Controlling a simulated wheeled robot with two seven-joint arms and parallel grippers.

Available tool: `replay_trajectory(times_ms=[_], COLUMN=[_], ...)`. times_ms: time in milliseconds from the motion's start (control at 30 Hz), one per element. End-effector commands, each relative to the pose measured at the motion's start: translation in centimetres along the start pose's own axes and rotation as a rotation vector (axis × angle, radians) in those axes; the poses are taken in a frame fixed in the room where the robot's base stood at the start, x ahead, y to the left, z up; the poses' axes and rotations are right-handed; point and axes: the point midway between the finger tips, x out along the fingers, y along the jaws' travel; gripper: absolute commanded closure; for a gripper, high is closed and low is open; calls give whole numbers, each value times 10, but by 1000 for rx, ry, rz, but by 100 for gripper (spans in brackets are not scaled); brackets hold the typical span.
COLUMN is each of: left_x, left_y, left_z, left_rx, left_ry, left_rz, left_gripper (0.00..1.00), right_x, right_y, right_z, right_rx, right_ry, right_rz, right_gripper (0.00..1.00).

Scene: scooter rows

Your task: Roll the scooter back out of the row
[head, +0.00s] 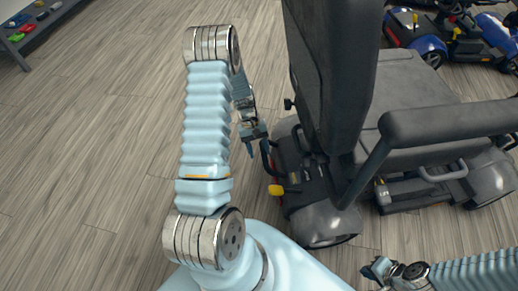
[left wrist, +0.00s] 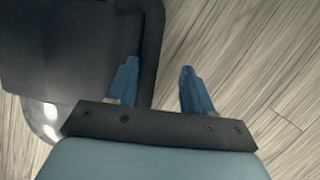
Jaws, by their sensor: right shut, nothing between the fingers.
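The nearest scooter (head: 330,80) is dark grey, with a tall seat back, a wide armrest on the right and grey-covered wheels. A thin black loop handle (head: 266,157) stands at its left side, above a yellow lever (head: 276,190). My left gripper (head: 252,140) is beside this handle, fingers pointing down. In the left wrist view my left gripper (left wrist: 160,80) has its fingers apart; a dark bar (left wrist: 151,45) passes between them in the picture, and I cannot tell whether it touches. My right gripper (head: 372,270) is shut and empty, low behind the scooter.
A blue scooter (head: 425,45) and another blue one (head: 495,35) stand at the top right. A low shelf (head: 25,40) with small coloured items is at the top left. The wood floor (head: 90,150) on the left is clear.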

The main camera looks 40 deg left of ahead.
Motion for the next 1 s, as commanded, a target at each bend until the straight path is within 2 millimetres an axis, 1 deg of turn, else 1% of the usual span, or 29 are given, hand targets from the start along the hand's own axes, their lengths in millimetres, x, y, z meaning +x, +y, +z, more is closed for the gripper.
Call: replay_trajectory(times_ms=[67, 167, 400, 500, 600, 700, 800, 1000], left_x=[-6, -21, -80, -102, -120, -131, -137, -138], left_y=[-1, -1, 0, 0, 0, 0, 0, 0], left_z=[-1, -1, -1, -1, -1, 0, 0, 0], left_rx=[-1, -2, 0, 0, 0, 0, 0, 0], left_ry=[4, 5, 6, 5, 4, 2, 1, 1], left_rz=[0, 0, 1, 0, 1, 0, 0, 0], left_gripper=[52, 52, 52, 52, 52, 52, 52, 52], right_x=[-1, -2, -5, -6, -7, -7, -7, -7], right_y=[0, -1, -3, -4, -5, -5, -6, -6], right_z=[0, 0, 1, 1, 1, 1, 2, 2], right_rx=[0, 0, -2, -3, -3, -4, -4, -4], right_ry=[0, -1, -3, -3, -4, -4, -5, -5], right_rz=[0, 0, -2, -3, -3, -4, -4, -4], right_gripper=[100, 100, 100, 100, 100, 100, 100, 100])
